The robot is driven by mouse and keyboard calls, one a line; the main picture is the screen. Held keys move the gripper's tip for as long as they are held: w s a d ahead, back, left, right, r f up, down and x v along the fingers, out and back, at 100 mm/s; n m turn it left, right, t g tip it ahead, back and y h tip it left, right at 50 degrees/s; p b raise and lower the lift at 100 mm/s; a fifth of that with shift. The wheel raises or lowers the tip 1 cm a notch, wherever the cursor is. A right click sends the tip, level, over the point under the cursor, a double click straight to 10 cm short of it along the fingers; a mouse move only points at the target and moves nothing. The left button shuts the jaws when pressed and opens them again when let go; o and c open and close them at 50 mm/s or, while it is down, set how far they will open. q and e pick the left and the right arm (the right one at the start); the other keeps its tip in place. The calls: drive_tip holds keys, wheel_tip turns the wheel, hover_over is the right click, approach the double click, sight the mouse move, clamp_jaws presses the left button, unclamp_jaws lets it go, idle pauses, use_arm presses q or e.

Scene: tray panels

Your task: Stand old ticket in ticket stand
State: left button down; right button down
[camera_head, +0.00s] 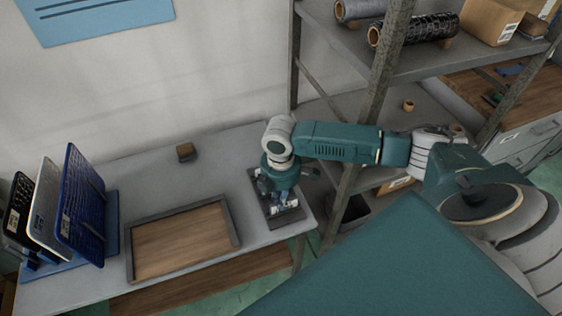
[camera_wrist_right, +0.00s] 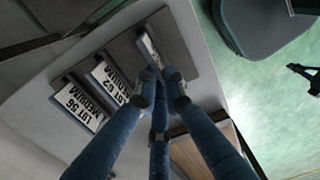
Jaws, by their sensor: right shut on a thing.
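The ticket stand (camera_head: 291,220) is a dark grey slotted plate at the right end of the table; it also shows in the right wrist view (camera_wrist_right: 187,56). Two white tickets lean in its slots, one reading LOT 56 (camera_wrist_right: 80,105) and one reading LOT 62 (camera_wrist_right: 107,76). My right gripper (camera_head: 284,198) points down over the stand, its blue fingers shut on a third ticket (camera_wrist_right: 149,48) at the far slot. That ticket's print is not readable, and I cannot tell whether it is fully in the slot. My left gripper is not in view.
A wood-bottomed tray with a grey rim (camera_head: 180,213) lies at the table's front middle. A blue rack with several upright panels (camera_head: 82,207) stands at the left. A small brown block (camera_head: 185,151) sits at the back. A metal shelf post (camera_head: 372,110) stands close by my right arm.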

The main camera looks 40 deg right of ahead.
drive_tip(key=c, duration=1.8)
unclamp_jaws()
drive_tip(key=shift+o, duration=0.2)
wheel_tip(320, 180, up, 12)
